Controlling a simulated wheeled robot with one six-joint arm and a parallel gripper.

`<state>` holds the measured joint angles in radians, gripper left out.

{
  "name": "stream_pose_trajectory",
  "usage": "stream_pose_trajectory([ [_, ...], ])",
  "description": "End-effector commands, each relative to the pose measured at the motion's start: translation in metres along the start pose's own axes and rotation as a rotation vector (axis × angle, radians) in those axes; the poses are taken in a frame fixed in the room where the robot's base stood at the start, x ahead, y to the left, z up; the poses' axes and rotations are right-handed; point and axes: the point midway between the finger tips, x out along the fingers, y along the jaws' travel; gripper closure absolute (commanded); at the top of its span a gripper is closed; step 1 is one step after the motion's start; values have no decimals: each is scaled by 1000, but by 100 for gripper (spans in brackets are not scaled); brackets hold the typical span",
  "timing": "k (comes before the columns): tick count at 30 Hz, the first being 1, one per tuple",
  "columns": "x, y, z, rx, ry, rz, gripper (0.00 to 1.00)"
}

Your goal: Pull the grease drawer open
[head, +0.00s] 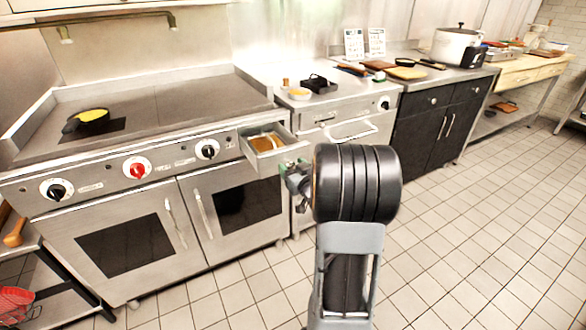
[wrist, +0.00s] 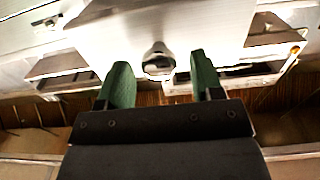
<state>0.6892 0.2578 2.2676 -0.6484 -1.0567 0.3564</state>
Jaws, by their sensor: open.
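The grease drawer (head: 283,152) stands pulled out of the range front, at the right end of the control panel. Yellow-brown grease shows inside it in the head view. My gripper (head: 296,174) is just in front of the drawer, partly hidden by my own wrist. In the wrist view my gripper's two green fingers (wrist: 160,72) are apart, with nothing clamped between them. A rounded metal knob (wrist: 158,60) on a pale front panel (wrist: 160,25) lies between the fingertips; I cannot tell whether either finger touches it.
The range (head: 150,135) has red and black knobs and two oven doors below. A pan (head: 88,120) with yellow food sits on the griddle. A counter with a bar handle (head: 352,132) and dark cabinets (head: 430,125) stand to the right. The tiled floor (head: 480,220) at right is clear.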

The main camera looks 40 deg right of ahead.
Motion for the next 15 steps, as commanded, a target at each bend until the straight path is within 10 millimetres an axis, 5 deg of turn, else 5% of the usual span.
stream_pose_trajectory([
  [8, -20, 1, -1, 0, 0, 3, 40],
  [15, -77, 2, -2, 0, 0, 6, 40],
])
